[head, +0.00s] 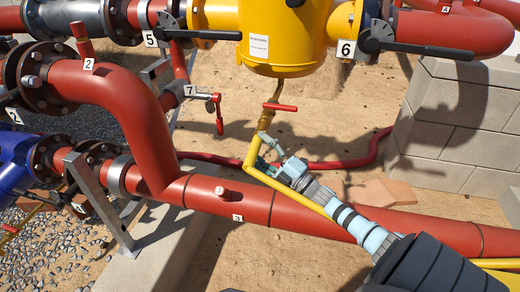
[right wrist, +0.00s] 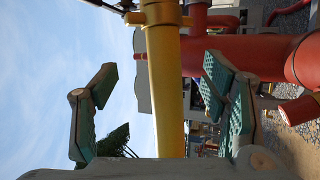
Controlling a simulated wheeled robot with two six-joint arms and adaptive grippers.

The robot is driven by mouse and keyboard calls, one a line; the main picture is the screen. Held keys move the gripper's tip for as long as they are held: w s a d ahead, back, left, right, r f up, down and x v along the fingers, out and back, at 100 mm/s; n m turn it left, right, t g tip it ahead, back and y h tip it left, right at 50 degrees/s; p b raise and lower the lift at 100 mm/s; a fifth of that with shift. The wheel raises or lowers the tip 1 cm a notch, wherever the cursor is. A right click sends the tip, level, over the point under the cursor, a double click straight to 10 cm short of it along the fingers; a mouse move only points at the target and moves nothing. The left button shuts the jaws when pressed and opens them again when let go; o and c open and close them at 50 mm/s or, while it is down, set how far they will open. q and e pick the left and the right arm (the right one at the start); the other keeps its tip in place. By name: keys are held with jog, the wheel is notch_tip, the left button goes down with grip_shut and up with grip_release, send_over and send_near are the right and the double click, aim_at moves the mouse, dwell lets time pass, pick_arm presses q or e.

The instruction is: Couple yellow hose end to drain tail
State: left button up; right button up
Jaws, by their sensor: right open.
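The drain tail hangs under the yellow vessel (head: 285,45) and carries a brass valve (head: 266,119) with a red lever (head: 280,107). The yellow hose (head: 253,152) rises to the brass fitting. Its end meets or nearly meets it; I cannot tell whether it is seated. My right gripper (head: 267,156) is open just below the fitting, beside the hose. In the right wrist view the hose (right wrist: 167,90) passes between the spread green-padded fingers, with a visible gap on each side. Its upper end shows a collar at the top edge. My left gripper is not in view.
A large red pipe (head: 240,200) crosses below my right arm. A small red valve lever (head: 218,115) stands to the left. A thinner red hose (head: 340,163) lies on the sand behind. A grey block wall (head: 455,130) stands at the right. Sand around the fitting is open.

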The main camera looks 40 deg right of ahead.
jog(key=p+v, duration=0.2)
jog(key=v, duration=0.5)
jog(key=shift+p, duration=0.3)
jog(key=v, duration=0.7)
jog(key=shift+s, duration=0.3)
jog(key=shift+d, duration=0.1)
